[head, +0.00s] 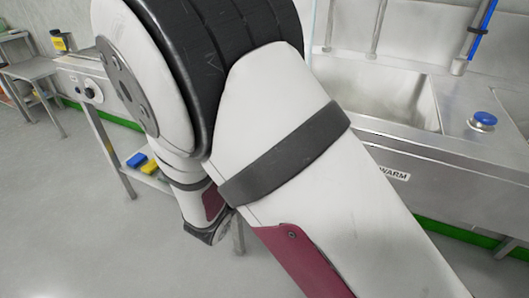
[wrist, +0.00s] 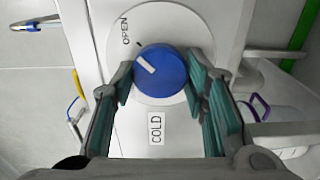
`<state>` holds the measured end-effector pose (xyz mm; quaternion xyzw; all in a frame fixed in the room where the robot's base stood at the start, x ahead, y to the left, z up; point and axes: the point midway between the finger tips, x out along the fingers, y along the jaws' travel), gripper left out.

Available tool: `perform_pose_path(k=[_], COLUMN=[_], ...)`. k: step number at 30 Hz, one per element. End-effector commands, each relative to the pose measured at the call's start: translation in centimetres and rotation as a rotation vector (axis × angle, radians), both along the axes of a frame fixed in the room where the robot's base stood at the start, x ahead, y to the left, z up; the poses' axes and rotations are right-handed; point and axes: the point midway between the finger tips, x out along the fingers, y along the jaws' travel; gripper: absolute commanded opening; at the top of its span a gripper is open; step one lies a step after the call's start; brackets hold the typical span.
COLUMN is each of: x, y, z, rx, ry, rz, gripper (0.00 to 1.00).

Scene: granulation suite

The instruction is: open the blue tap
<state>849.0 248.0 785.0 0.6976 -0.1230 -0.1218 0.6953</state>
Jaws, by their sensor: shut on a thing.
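The blue tap (wrist: 172,78) is a round knob with a white pointer line, on a pale round dial plate (wrist: 185,20) in the wrist view. The pointer slants to the upper left, and the word OPEN stands on the plate above and left of the knob. A COLD label (wrist: 156,129) is below it. My gripper (wrist: 159,84) has one teal-padded finger on each side of the knob and is shut on it. In the head view my arm covers the middle, and neither my gripper nor this knob can be made out.
In the head view a steel sink (head: 385,95) with a WARM label (head: 394,173) stands at the right, with a blue-topped fitting (head: 483,121) on its deck. A bench (head: 75,64) is at the left, with blue and yellow items on its lower shelf. The floor (head: 60,220) at left is clear.

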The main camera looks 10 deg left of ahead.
Motion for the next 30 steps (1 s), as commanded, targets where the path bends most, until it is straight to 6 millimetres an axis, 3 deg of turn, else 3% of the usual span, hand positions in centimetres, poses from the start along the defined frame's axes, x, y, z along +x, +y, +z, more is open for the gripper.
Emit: perform_pose_path(k=[14,15,17,30], x=[-0.02,-0.03,-0.02,-0.75], y=[-0.10,-0.11,-0.10,0.30], z=[-0.08,-0.08,-0.08,-0.05], rx=[0.012,0.012,0.012,0.012], ry=[-0.001,-0.001,-0.002,-0.002], rz=[-0.002,-0.002,-0.002,0.000], gripper=[0.13,0.47,0.61,0.61])
